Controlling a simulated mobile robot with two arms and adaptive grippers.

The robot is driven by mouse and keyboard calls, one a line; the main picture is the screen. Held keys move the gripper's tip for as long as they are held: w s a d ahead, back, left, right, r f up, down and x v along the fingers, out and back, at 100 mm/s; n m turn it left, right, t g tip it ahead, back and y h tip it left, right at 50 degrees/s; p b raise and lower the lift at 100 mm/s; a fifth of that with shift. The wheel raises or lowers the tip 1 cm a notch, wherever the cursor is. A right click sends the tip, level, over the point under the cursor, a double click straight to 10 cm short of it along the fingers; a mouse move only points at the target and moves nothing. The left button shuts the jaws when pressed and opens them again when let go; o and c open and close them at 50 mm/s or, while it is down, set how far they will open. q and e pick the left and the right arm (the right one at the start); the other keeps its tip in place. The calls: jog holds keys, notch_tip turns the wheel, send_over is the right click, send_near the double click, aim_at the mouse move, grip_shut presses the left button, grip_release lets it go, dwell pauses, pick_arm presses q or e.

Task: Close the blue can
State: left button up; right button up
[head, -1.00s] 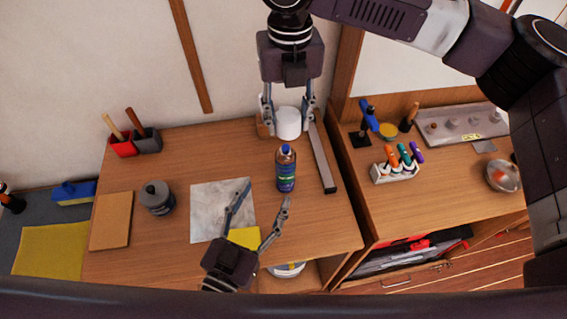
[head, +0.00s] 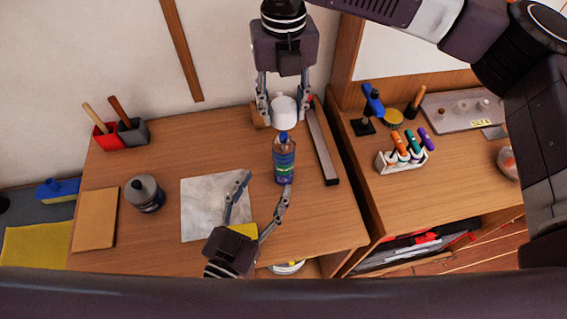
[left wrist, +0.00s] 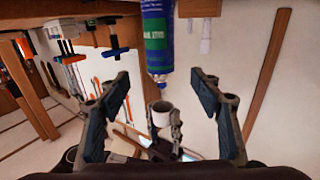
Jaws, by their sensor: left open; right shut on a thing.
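The blue can (head: 284,165) stands upright on the wooden bench, with a narrow blue top. In the left wrist view its blue body and green label (left wrist: 156,35) show upside down. My right gripper (head: 284,106) is shut on a white cup-shaped cap (head: 285,110), behind the can in the head view. Its dark hollow shows in the left wrist view (left wrist: 162,112). My left gripper (head: 265,182) is open and empty, its fingers spread toward the can. One fingertip overlaps the can's lower part in the head view; I cannot tell whether they touch.
A grey-white slab (head: 208,215) lies left of the can and a dark bar (head: 323,150) right of it. A dark grey jar (head: 145,193) and red and grey holders (head: 107,136) stand left. A marker rack (head: 402,160) is on the right bench. Bench between jar and holders is clear.

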aim_at(279, 158)
pick_arm(q)
jog(key=x, duration=1.1)
jog(key=shift+w, duration=0.15)
pick_arm(e)
jog(key=shift+w, duration=0.1)
pick_arm(q)
jog(key=shift+r, duration=0.1)
jog(key=shift+c, duration=0.6)
grip_shut()
pick_arm(e)
jog(key=shift+f, duration=2.55)
